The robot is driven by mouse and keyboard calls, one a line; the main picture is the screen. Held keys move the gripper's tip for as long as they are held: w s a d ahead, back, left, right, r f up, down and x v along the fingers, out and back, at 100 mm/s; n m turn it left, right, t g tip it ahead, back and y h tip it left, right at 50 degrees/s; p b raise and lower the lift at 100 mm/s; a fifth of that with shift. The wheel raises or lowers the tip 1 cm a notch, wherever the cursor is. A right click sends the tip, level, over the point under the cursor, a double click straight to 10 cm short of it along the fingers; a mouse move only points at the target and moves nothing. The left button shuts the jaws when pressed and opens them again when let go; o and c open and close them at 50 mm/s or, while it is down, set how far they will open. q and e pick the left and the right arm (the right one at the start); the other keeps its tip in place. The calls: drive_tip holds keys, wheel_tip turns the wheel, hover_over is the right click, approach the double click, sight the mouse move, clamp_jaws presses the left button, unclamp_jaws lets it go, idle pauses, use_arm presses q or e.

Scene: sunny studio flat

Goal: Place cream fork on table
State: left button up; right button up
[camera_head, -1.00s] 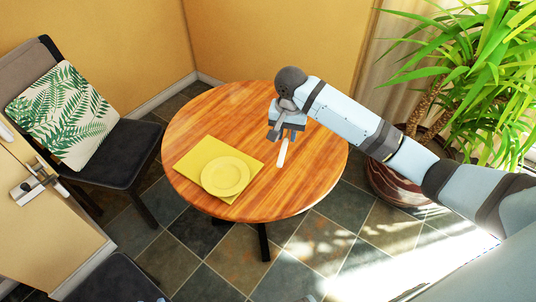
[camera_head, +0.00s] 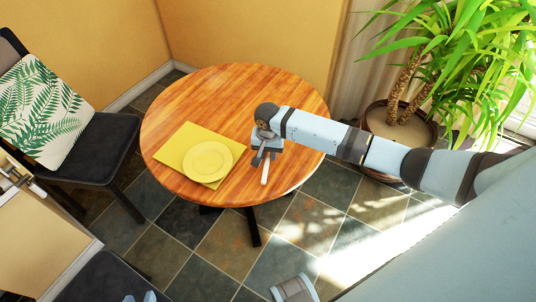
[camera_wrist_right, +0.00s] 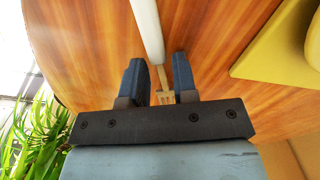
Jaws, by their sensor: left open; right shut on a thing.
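The cream fork (camera_head: 265,174) has a pale handle, and its gold-coloured tines show in the wrist view (camera_wrist_right: 166,96). My right gripper (camera_head: 262,158) is shut on the fork near its tined end, with the handle pointing away from the gripper. In the wrist view the fork lies between the two dark fingers (camera_wrist_right: 160,82). The round wooden table (camera_head: 225,90) is beneath the fork; I cannot tell whether the fork touches it.
A yellow plate (camera_head: 208,161) lies on a yellow placemat (camera_head: 187,138), left of the fork. The back of the tabletop is bare. A dark chair (camera_head: 85,150) with a leaf-print cushion (camera_head: 45,115) stands left. A potted plant (camera_head: 400,115) stands right of the table.

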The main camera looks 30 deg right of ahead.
drive_tip(key=shift+f, duration=0.35)
drive_tip(key=shift+r, duration=0.1)
drive_tip(key=o, duration=0.9)
